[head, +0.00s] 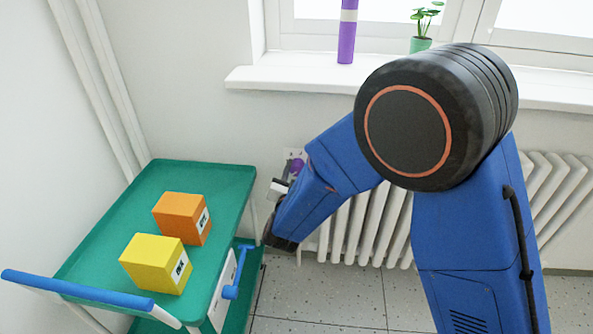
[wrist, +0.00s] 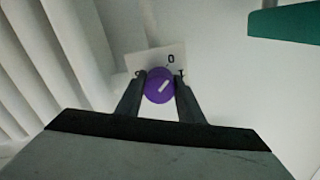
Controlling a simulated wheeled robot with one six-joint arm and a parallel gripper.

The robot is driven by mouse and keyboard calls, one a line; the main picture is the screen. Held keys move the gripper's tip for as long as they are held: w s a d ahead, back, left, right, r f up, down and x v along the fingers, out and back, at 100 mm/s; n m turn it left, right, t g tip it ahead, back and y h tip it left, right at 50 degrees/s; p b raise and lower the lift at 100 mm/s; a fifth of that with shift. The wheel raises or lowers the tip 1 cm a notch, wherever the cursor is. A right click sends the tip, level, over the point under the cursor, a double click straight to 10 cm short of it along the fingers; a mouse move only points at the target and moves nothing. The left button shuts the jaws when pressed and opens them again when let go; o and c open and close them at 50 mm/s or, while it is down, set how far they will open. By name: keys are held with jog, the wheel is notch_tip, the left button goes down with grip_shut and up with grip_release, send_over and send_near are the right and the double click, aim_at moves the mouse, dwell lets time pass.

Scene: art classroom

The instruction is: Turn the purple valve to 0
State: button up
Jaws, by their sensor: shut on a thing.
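The purple valve (wrist: 158,86) is a round knob with a short white line on its face. In the wrist view the line slants toward the upper right. A pale plate (wrist: 160,58) behind it has a dark "0" above the knob and partly hidden marks to its left and right. My gripper (wrist: 161,77) is shut on the valve, one dark finger on each side. In the head view the valve (head: 297,167) shows small by the wall, left of my blue arm, which partly hides the area.
A white radiator (head: 365,225) runs behind my arm. A green cart (head: 110,230) on the left carries an orange box (head: 180,215) and a yellow box (head: 150,263). The windowsill (head: 300,76) above holds a purple cylinder (head: 347,32) and a potted plant (head: 420,45).

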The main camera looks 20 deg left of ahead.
jog(key=shift+f+n, duration=0.1)
jog(key=shift+n, duration=0.6)
jog(key=shift+s, duration=0.1)
jog(key=o, duration=1.1)
jog(key=shift+c, duration=0.2)
jog(key=v, duration=1.7)
jog(key=shift+s, duration=0.15)
